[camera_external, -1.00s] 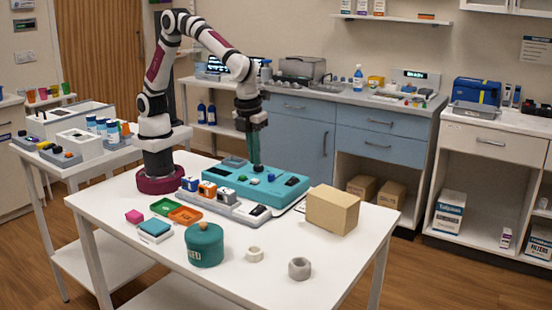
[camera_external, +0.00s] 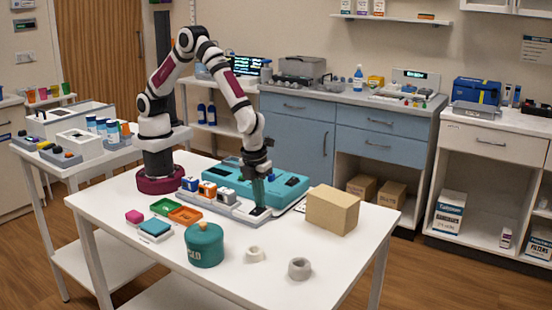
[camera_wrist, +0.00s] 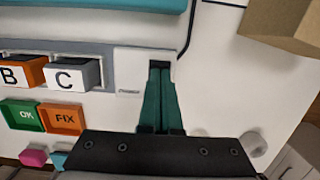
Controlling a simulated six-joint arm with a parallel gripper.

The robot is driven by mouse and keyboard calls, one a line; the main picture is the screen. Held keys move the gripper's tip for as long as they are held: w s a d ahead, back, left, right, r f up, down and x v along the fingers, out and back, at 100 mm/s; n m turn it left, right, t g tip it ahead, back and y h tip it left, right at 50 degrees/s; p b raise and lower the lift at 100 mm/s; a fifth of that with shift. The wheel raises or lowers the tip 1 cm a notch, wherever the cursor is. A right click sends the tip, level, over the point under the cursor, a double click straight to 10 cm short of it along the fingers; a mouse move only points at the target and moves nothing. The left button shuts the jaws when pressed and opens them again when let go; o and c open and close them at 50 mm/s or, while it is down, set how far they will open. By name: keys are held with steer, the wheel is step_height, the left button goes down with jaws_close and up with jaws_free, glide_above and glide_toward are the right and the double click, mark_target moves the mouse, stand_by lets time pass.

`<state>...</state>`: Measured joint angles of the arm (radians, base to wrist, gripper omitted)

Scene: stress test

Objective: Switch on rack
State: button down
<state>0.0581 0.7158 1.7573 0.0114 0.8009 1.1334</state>
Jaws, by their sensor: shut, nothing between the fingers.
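The rack (camera_external: 236,209) is a long pale grey strip on the white table, holding labelled blocks in a row. Its right end has a white housing (camera_wrist: 130,78) with a dark switch area (camera_external: 260,211). My gripper (camera_external: 258,206) points down at that end, with its teal fingers shut and empty. In the wrist view the fingertips (camera_wrist: 160,70) overlap the dark slot in the housing and hide most of it. I cannot tell whether they touch the switch or which way it is set. An orange block B (camera_wrist: 25,72) and a grey block C (camera_wrist: 72,75) stand in the rack.
A teal device (camera_external: 285,187) lies just behind the rack. A cardboard box (camera_external: 332,210) stands to the right. Green (camera_external: 167,206) and orange (camera_external: 185,215) trays, a teal canister (camera_external: 205,246) and two pale rings (camera_external: 255,254) (camera_external: 299,268) are in front.

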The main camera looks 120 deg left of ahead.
steer(key=shift+a+f, duration=0.1)
steer(key=shift+f, duration=0.1)
stand_by(0.3)
steer(key=shift+d+r, duration=0.15)
steer(key=shift+d, duration=0.7)
